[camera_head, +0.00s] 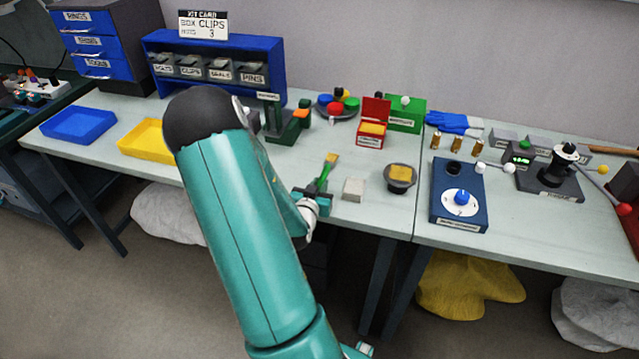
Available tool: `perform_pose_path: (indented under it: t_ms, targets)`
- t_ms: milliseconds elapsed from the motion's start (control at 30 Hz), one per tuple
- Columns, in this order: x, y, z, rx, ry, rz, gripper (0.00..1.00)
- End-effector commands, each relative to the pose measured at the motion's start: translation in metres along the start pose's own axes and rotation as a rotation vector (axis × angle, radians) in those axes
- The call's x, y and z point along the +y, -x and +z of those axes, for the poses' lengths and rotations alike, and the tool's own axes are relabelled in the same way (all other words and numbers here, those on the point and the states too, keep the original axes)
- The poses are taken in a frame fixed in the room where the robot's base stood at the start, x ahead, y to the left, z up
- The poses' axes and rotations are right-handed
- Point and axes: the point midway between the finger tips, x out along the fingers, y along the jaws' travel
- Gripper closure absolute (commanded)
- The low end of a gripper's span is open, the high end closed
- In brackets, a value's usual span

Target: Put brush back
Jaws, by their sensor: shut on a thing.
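A small brush (328,167) with a green handle and yellow-tan bristles shows near the front of the left table. Its bristles point up and away, tilted to the right. My gripper (321,190) is shut on the lower part of the handle, close to the table's front edge. The fingers are small and partly hidden by my teal arm. A dark green stand (289,127) with orange parts and a label stands behind and left of the brush; my arm partly hides it. I cannot tell whether the brush touches the table.
A pale block (353,189) and a dark dish (400,178) with a yellow pad lie right of the brush. A red box (373,128) and green box (406,114) stand behind. A blue dial panel (459,190) is farther right. Yellow (147,137) and blue (79,125) trays lie left.

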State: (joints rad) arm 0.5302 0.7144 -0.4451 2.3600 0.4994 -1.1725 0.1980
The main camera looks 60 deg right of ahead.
Motion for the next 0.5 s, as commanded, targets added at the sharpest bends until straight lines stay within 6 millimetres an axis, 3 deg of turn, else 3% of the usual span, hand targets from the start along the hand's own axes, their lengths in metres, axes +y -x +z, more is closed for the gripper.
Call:
perform_pose_path:
  t_ms: [467,500]
  targets:
    - [0.0016,0.0040,0.0084,0.000,0.001,0.001,1.00]
    - [0.0015,0.0039,0.0089,0.000,0.000,0.001,0.81]
